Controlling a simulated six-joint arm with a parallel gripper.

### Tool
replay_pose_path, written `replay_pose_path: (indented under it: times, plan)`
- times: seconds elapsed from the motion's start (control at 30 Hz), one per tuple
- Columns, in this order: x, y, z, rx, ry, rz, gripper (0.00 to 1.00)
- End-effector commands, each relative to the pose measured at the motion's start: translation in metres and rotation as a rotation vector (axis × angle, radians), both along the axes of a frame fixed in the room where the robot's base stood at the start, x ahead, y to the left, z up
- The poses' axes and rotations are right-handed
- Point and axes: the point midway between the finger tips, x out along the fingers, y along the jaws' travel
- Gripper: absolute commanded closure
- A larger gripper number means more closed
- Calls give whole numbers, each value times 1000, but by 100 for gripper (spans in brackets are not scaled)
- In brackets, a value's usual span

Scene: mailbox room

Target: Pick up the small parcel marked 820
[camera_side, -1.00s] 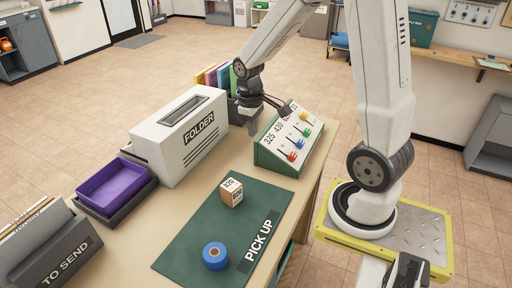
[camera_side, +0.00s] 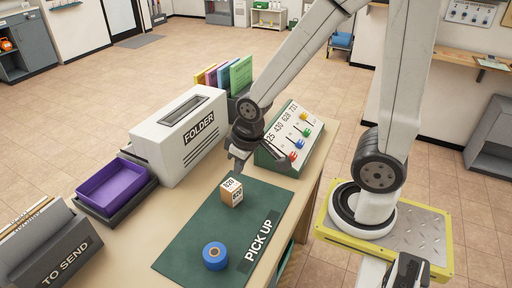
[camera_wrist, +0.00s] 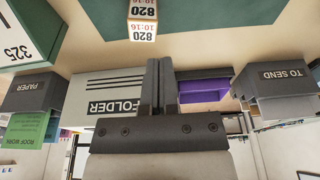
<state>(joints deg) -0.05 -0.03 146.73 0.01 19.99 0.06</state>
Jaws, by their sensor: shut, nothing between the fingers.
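The small parcel marked 820 (camera_side: 231,192) is a brown and white box on the green PICK UP mat (camera_side: 196,243), near the mat's far edge. In the wrist view the parcel (camera_wrist: 142,20) shows at the top, upside down, left of the fingertips. My gripper (camera_side: 236,168) is just beyond and above the parcel in the side view, apart from it. In the wrist view my gripper's fingers (camera_wrist: 158,65) are together, with nothing between them.
A blue tape roll (camera_side: 215,256) sits on the mat's near part. A FOLDER machine (camera_side: 180,136) stands left of my gripper. A purple tray (camera_side: 112,186) and TO SEND box (camera_side: 52,252) stand left.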

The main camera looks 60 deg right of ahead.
Motion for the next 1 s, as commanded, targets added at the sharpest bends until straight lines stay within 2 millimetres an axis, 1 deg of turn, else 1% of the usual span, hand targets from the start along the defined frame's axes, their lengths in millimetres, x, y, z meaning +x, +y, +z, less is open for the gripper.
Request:
replay_pose_path:
  times: [0.37,0.4,0.47,0.5,0.57,0.6,0.67,0.7,1.0]
  plan:
    - [0,0,0,0,1,0,100]
    - [0,0,0,0,1,0,94]
    - [0,0,0,0,1,0,75]
    - [0,0,0,0,1,0,62]
    - [0,0,0,0,1,0,43]
    - [0,0,0,0,1,0,30]
    - [0,0,0,0,1,0,11]
    - [0,0,0,0,1,0,0]
    - [0,-1,-1,3,8,-9,0]
